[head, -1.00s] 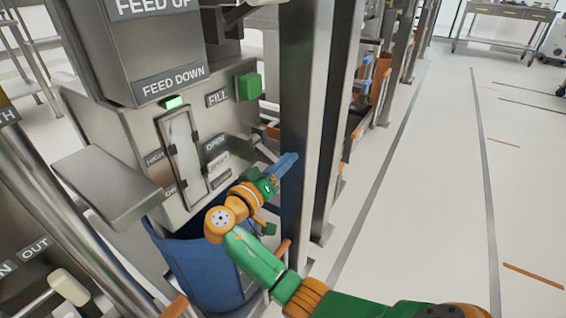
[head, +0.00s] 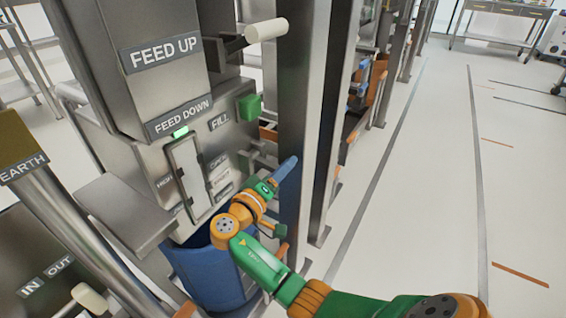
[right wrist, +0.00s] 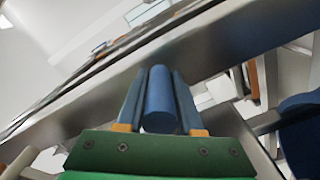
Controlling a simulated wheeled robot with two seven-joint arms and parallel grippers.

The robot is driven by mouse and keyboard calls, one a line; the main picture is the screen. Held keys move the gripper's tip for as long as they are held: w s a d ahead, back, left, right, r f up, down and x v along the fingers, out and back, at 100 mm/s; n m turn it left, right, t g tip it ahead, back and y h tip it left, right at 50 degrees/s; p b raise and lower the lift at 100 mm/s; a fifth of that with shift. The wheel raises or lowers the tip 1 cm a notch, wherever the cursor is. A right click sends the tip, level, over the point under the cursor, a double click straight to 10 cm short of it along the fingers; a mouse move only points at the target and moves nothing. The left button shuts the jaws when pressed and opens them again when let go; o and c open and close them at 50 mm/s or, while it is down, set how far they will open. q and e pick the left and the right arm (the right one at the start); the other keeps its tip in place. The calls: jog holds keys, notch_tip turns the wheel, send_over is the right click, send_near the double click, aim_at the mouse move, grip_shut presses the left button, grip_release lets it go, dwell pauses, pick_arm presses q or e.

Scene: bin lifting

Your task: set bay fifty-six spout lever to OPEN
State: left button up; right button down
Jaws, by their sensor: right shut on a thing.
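My right gripper (head: 284,172) is shut around a blue cylindrical lever grip (right wrist: 160,102), which lies between its two fingers in the right wrist view. In the head view the fingers largely hide the grip and its arm. The lever is at the right side of the grey bay housing, beside a steel post. No bay number is readable. My left gripper is not in view.
A blue bin (head: 210,275) stands under the housing, below my right wrist. The steel post (head: 302,120) rises close behind the gripper. A white-handled lever (head: 266,30) is above, and another (head: 90,298) is at lower left beside IN and OUT labels. Open floor lies right.

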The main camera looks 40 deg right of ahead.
aim_at(261, 166)
jog(key=r+n+p, duration=0.3)
jog(key=n, duration=0.1)
jog(key=shift+w+a+r+p, duration=0.1)
jog(key=shift+w+r+p, duration=0.1)
jog(key=shift+r+p, duration=0.2)
jog(key=shift+r, duration=0.3)
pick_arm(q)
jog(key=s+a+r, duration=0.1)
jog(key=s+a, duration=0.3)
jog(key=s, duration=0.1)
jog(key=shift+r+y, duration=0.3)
pick_arm(e)
jog(key=shift+w+a+r, duration=0.1)
jog(key=shift+w+r, duration=0.1)
jog(key=shift+r, duration=0.4)
jog(key=c, duration=0.6)
grip_release()
jog(key=shift+w, duration=0.1)
jog(key=shift+o, duration=0.2)
jog(key=shift+w+a+f, duration=0.1)
jog(key=shift+w+f, duration=0.05)
jog(key=shift+f, duration=0.05)
jog(key=v, duration=0.7)
